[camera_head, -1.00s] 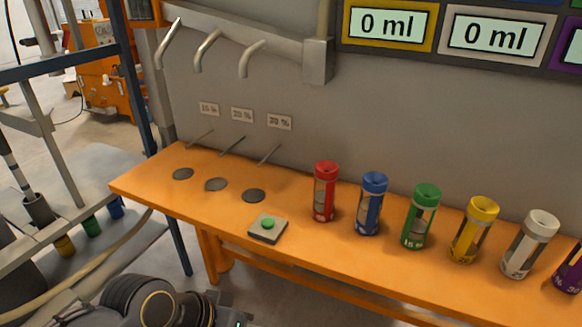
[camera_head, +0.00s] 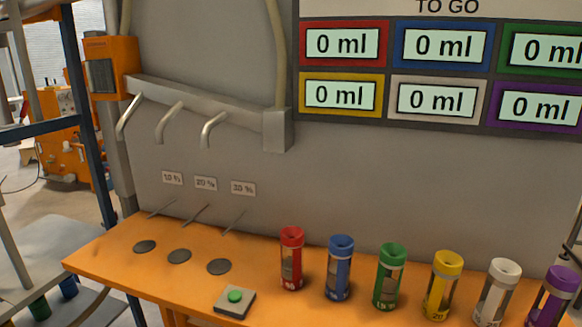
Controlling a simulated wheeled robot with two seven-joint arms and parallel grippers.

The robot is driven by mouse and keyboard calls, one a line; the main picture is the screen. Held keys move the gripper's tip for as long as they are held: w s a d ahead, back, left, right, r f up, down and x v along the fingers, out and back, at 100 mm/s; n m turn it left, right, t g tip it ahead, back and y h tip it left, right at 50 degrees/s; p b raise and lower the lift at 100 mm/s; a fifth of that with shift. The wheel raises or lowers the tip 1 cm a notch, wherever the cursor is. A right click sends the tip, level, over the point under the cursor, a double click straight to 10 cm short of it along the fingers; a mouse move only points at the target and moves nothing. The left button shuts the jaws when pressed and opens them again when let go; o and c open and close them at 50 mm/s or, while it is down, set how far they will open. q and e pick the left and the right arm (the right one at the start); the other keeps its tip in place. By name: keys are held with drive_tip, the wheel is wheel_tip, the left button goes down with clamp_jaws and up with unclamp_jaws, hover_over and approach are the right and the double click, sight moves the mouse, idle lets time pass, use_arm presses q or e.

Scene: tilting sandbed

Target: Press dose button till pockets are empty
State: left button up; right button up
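The dose button (camera_head: 235,297) is a green round button on a small grey square box near the front edge of the orange table (camera_head: 110,262). Behind it are three dark round pads (camera_head: 179,256) under three bent metal spouts (camera_head: 168,122). To the right stand upright cylinders with coloured caps: red (camera_head: 291,258), blue (camera_head: 339,266), green (camera_head: 388,276), yellow (camera_head: 441,285), white (camera_head: 496,292) and purple (camera_head: 552,296). Whether these are the pockets I cannot tell. Neither gripper is in view.
A wall board (camera_head: 440,70) headed "TO GO" has coloured panels; those fully visible read "0 ml". Small percent labels (camera_head: 205,184) are on the wall above thin rods (camera_head: 195,214). A blue metal frame (camera_head: 85,120) stands at the left.

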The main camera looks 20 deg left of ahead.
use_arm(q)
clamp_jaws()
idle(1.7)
